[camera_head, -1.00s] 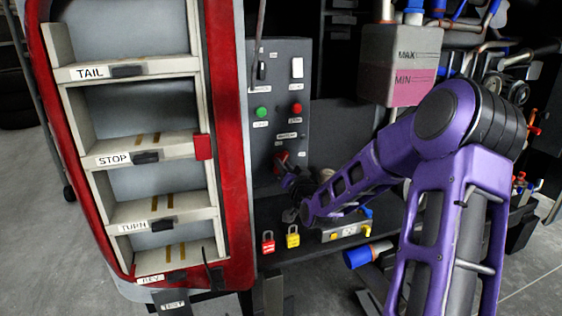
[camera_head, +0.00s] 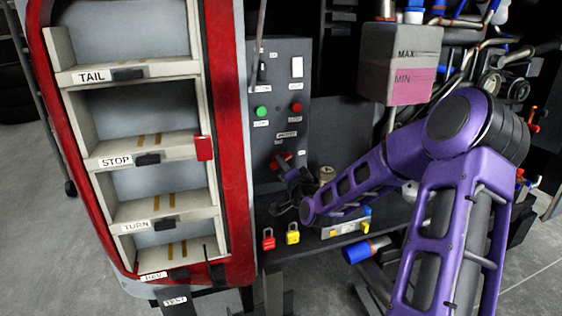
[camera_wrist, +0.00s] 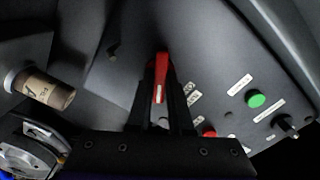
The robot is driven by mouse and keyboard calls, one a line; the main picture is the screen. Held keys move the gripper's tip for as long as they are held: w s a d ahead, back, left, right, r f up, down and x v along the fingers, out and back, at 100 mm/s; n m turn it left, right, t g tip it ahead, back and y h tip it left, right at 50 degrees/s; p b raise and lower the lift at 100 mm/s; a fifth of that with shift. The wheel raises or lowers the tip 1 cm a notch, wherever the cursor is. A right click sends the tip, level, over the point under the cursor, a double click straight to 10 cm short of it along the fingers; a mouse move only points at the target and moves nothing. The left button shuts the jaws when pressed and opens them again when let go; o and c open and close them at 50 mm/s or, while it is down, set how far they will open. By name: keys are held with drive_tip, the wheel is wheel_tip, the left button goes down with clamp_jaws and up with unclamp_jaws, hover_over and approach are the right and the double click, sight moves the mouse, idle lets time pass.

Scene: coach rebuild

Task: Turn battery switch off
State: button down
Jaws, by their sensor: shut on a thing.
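The battery switch is a red handle (camera_head: 279,161) low on the grey control panel (camera_head: 279,85). My gripper (camera_head: 289,170) reaches it from the lower right. In the wrist view the red handle (camera_wrist: 161,72) stands between the two dark fingers of my gripper (camera_wrist: 162,92), which are shut on it. The tip of the handle shows past the fingers; its lower part is hidden between them. A small label (camera_head: 286,134) sits on the panel above the switch, too small to read.
A red padlock (camera_head: 268,239) and a yellow padlock (camera_head: 292,234) are below. The red-edged rack (camera_head: 238,150) stands close on the left; a reservoir (camera_head: 398,62) is at upper right.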

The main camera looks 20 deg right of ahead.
drive_tip(key=shift+d+r+m+p, duration=0.1)
drive_tip(key=shift+m+p, duration=0.4)
drive_tip(key=shift+m, duration=0.5)
drive_tip(key=m+p, duration=0.1)
drive_tip(key=m, duration=0.3)
drive_tip(key=c, duration=0.6)
unclamp_jaws()
drive_tip(key=shift+c, duration=0.2)
drive_tip(key=s+p, duration=0.1)
drive_tip(key=s, duration=0.8)
drive_tip(key=shift+s, duration=0.1)
